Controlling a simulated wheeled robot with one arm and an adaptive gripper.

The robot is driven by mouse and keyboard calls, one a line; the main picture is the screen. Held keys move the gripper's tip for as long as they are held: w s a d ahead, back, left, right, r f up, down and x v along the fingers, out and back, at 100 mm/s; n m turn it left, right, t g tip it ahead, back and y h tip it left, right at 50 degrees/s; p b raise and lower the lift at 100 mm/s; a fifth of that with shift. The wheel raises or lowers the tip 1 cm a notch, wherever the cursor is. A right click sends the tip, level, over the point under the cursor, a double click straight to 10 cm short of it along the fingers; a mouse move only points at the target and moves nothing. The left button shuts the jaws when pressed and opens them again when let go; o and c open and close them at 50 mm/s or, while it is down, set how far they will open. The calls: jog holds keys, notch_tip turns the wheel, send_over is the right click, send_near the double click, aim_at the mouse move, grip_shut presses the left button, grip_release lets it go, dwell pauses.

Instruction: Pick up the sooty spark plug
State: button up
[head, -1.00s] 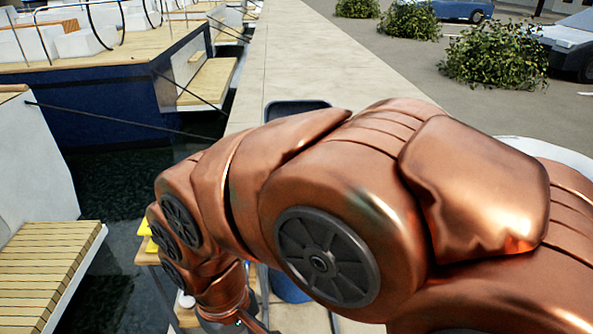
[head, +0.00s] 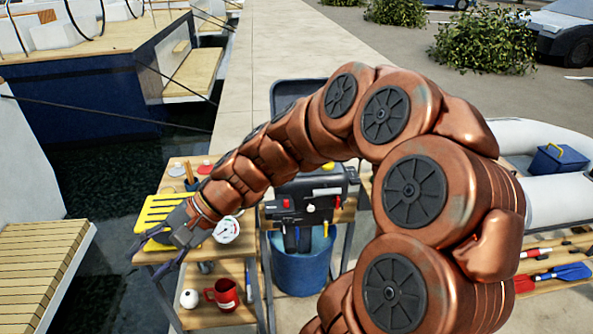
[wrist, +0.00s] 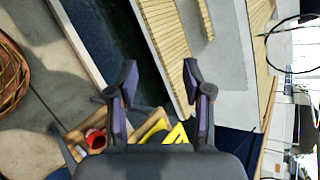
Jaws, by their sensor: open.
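I cannot make out the sooty spark plug in either view. My gripper (head: 155,254) is in the head view, at the left end of my copper arm. It reaches over the front left of a small wooden shelf stand (head: 246,192), beside a yellow slotted piece (head: 160,208). The gripper also shows in the wrist view (wrist: 159,76), with its two dark fingers spread apart and nothing between them. My arm and gripper hide part of the stand's top.
A round white gauge (head: 227,230) is near the stand's top. A red mug (head: 222,294) and a white ball (head: 189,299) are on a lower shelf. An outboard motor (head: 312,192) hangs over a blue bucket (head: 301,277) to the right. Water (head: 105,185) and moored boats lie left.

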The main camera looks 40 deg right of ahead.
jog(key=w+d+f+m+t+h+b, duration=0.1)
jog(key=w+d+m+t+b, duration=0.1)
jog(key=w+d+m+t, duration=0.75)
jog(key=w+d+f+m+t+h+b, duration=0.15)
jog(key=w+d+m, duration=0.35)
jog(key=d, duration=1)
jog(key=shift+s+d+f+m+t+h+b, duration=0.5)
jog(key=shift+d+f+m+h, duration=1.5)
jog(key=shift+d, duration=2.55)
jog(key=shift+s+d+f+m+t+h+b, duration=0.55)
jog(key=shift+d+f+m+h, duration=1.35)
jog(key=shift+d, duration=2.65)
jog(key=shift+s+d+f+m+t+h+b, duration=0.5)
jog(key=shift+d+f+m+h, duration=0.75)
jog(key=shift+d+m, duration=2.35)
jog(key=shift+n, duration=0.95)
jog(key=shift+w+d+r+p, duration=0.1)
jog(key=shift+w+d+p, duration=0.25)
jog(key=shift+w, duration=0.5)
jog(key=shift+w+d+r+p, duration=0.1)
jog(key=shift+w+d+p, duration=0.1)
jog(key=shift+w+d, duration=0.5)
jog(key=shift+w+d+p, duration=0.25)
jog(key=shift+w, duration=0.8)
jog(key=shift+c, duration=0.3)
grip_shut()
